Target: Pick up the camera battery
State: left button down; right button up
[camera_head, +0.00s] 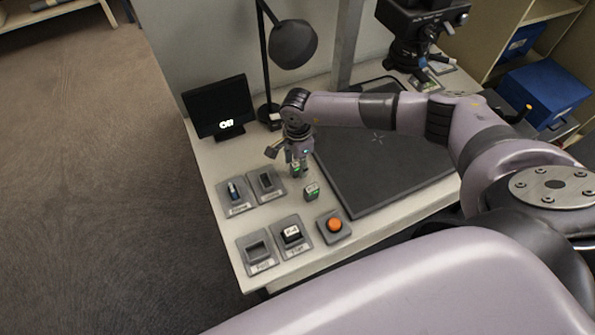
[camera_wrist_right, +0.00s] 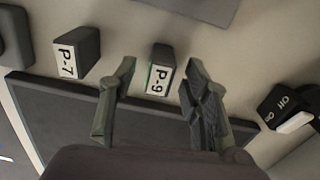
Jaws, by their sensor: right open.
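Two small dark blocks with white labels, which look like camera batteries, stand on the light desk. The one marked P-9 (camera_wrist_right: 160,70) is between the fingertips of my right gripper (camera_wrist_right: 157,84) in the wrist view, with space on both sides. In the head view this block (camera_head: 297,171) shows just under my right gripper (camera_head: 297,163) and is partly hidden by it. The other block, marked P-7 (camera_wrist_right: 77,53), stands apart to the left in the wrist view and nearer in the head view (camera_head: 311,192). My right gripper is open. My left gripper is not in view.
A dark mat (camera_head: 365,185) lies right of the blocks. An orange button (camera_head: 334,225), small monitor (camera_head: 217,107) and lamp (camera_head: 292,44) are near.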

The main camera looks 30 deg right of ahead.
jog(key=shift+f, duration=0.95)
jog(key=shift+r, duration=0.1)
jog(key=shift+c, duration=0.5)
grip_shut()
